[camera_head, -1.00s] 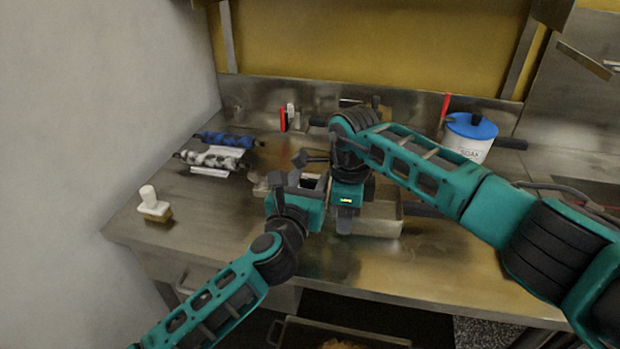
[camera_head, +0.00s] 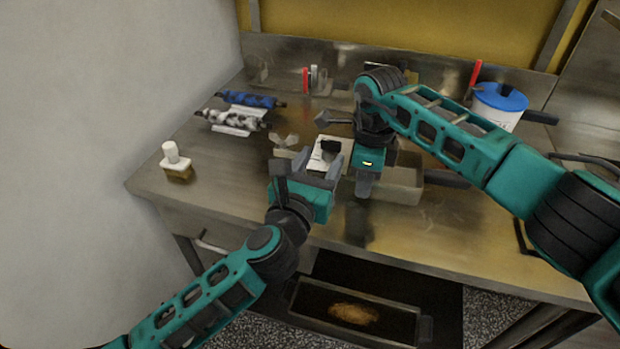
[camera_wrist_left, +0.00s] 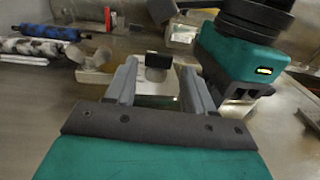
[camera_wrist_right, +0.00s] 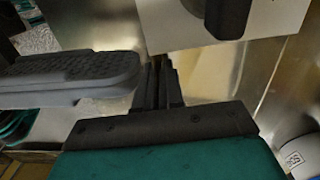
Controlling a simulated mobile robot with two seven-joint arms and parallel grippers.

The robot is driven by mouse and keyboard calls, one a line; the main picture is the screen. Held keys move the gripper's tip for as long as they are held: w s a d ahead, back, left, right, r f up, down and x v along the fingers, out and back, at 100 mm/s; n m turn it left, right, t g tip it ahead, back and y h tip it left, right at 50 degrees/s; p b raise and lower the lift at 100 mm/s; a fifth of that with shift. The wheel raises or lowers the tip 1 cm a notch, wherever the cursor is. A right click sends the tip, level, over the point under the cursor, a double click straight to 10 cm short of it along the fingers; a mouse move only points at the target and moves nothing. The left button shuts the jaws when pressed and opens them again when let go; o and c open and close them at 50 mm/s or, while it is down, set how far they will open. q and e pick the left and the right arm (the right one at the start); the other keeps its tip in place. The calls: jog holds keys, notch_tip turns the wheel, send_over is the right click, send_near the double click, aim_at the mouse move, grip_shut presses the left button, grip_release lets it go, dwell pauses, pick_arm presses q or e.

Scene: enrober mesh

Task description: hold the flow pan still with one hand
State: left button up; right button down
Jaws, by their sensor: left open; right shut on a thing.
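The flow pan, which I take to be the shallow steel pan (camera_head: 405,188), sits on the steel bench right of my grippers. My right gripper (camera_head: 364,190) reaches down at its left end and is shut. In the right wrist view its fingers (camera_wrist_right: 160,72) are closed together; I take it that they pinch the pan's wall, though the contact is hard to see. My left gripper (camera_head: 308,168) is open, its fingers apart in front of a pale plate with a dark knob (camera_wrist_left: 158,72). The left fingers look empty.
A white tub with a blue lid (camera_head: 498,108) stands back right. A tray with brown contents (camera_head: 355,312) is below the bench. The front left bench is clear.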

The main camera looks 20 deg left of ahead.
pick_arm(q)
jog(key=shift+s+a, duration=0.15)
jog(key=shift+s, duration=2.5)
pick_arm(e)
jog(key=c, duration=1.2)
grip_release()
jog(key=shift+r, duration=0.15)
